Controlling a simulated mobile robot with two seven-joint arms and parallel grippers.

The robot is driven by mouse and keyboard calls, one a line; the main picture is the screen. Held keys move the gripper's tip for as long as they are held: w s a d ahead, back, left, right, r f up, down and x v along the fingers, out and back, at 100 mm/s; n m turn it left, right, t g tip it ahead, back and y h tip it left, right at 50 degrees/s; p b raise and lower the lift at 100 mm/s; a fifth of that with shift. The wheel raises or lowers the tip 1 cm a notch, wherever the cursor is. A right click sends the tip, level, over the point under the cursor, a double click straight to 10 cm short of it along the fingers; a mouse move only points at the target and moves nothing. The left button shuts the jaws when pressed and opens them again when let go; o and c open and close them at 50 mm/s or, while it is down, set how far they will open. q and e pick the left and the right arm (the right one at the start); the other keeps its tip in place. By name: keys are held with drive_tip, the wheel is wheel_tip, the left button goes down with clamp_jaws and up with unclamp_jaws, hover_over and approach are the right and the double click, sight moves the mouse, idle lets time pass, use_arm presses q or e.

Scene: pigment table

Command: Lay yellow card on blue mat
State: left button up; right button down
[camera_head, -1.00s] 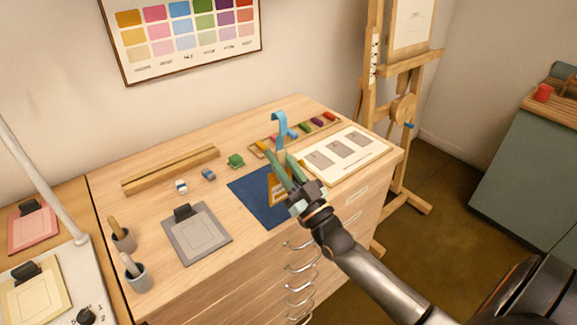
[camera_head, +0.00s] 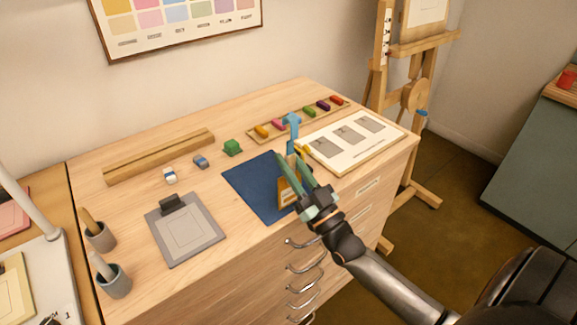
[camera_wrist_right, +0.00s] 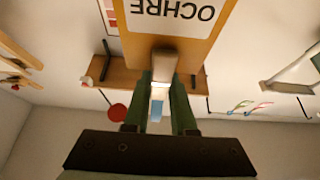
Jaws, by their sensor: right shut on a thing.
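The yellow card (camera_head: 286,192) is upright in my right gripper (camera_head: 292,158), whose green fingers are shut on it. The wrist view shows the ochre-yellow card (camera_wrist_right: 213,48) large, with upside-down "OCHRE" lettering, beyond the fingers (camera_wrist_right: 165,90) and a pale block (camera_wrist_right: 165,64) between them. The blue mat (camera_head: 248,182) lies flat on the wooden desk. In the head view the card is in front of the mat's right part; I cannot tell whether its lower edge touches. My left gripper is not in view.
A light-blue hooked piece (camera_head: 291,121) shows just behind the fingers. A white board with grey cards (camera_head: 365,144) lies right of the mat, a grey clipboard (camera_head: 172,242) left.

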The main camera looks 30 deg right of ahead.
drive_tip(key=shift+r, duration=0.1)
drive_tip(key=shift+f, duration=0.2)
drive_tip(key=c, duration=0.7)
unclamp_jaws()
drive_tip(key=shift+c, duration=0.2)
